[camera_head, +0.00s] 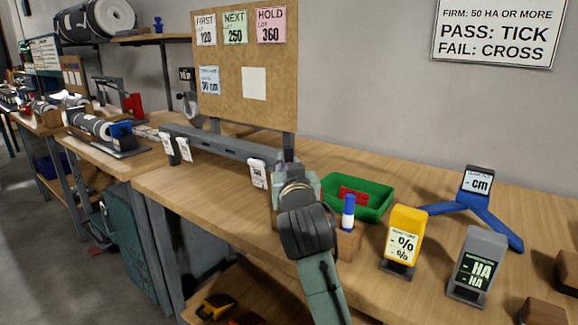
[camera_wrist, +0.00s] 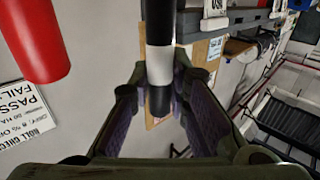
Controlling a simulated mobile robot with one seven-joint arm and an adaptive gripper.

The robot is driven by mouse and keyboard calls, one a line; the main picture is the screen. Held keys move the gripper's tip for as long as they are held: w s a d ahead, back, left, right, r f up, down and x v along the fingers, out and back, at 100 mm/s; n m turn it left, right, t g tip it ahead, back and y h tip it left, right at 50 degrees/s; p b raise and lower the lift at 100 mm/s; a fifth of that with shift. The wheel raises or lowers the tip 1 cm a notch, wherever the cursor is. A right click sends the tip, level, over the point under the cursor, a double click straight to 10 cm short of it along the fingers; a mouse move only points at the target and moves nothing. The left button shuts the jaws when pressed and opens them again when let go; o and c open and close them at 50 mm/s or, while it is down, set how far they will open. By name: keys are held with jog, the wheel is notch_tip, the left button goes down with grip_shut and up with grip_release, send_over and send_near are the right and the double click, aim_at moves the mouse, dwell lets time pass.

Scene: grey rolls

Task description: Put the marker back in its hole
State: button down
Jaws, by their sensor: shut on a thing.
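The marker (camera_wrist: 160,60), black with a white band, stands between the fingers of my gripper (camera_wrist: 160,95) in the wrist view. The fingers are shut on it. In the head view my gripper (camera_head: 292,178) is over the bench, and my arm hides the marker there. A wooden block (camera_head: 349,245) shows to the right of my wrist. A blue and white marker (camera_head: 348,213) stands upright in it. The rest of the block and its holes are hidden behind my wrist. A red cylinder (camera_wrist: 35,40) shows close by at the upper left of the wrist view.
A green tray (camera_head: 378,209) with a red thing inside lies behind the block. A yellow meter (camera_head: 404,236), a grey meter (camera_head: 471,266) and a blue-legged cm device (camera_head: 478,185) stand to the right. A pinboard (camera_head: 245,105) rises behind. Bare bench lies left of my arm.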

jog(key=shift+f+b, duration=2.15)
jog(key=shift+f, duration=1.1)
jog(key=c, duration=1.4)
grip_release()
jog(key=shift+c, duration=0.2)
jog(key=shift+s, duration=0.15)
jog(key=s, duration=0.7)
jog(key=shift+d, duration=0.35)
jog(key=shift+s, duration=0.1)
